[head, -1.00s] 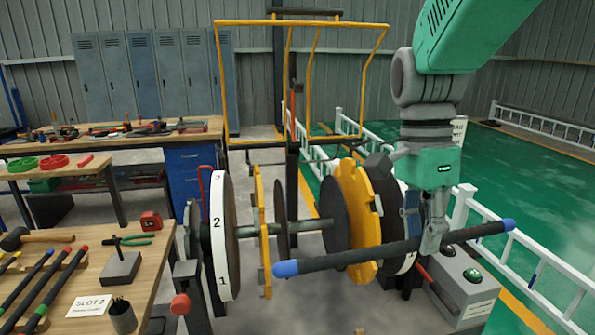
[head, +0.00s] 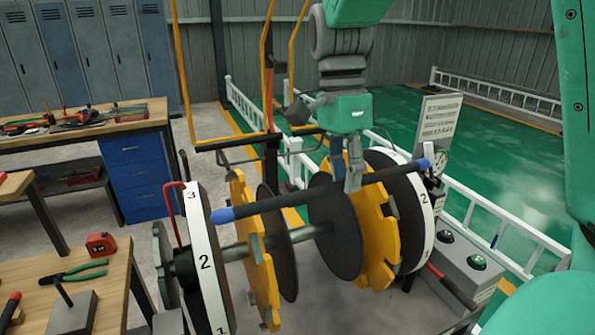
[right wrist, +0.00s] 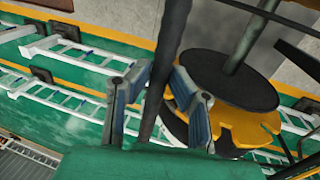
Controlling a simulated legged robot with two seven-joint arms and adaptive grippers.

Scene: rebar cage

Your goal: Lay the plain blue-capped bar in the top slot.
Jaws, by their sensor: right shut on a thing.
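The plain dark bar (head: 300,197) has a blue cap at each end. My right gripper (head: 353,183) is shut on it right of its middle, and in the right wrist view the bar (right wrist: 168,45) runs between the fingers. The bar lies nearly level across the upper part of two notched yellow discs, the left one (head: 262,265) and the right one (head: 378,240). I cannot tell whether it touches a notch. White-rimmed wheels with numbers stand outside them, the left wheel (head: 207,255) and the right wheel (head: 425,225). My left gripper is out of view.
A wooden table (head: 105,280) at left holds a red tape measure (head: 101,244) and green-handled pliers (head: 75,273). A grey control box (head: 455,262) stands right of the wheels. Dark discs (head: 335,228) sit on the axle between the yellow ones.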

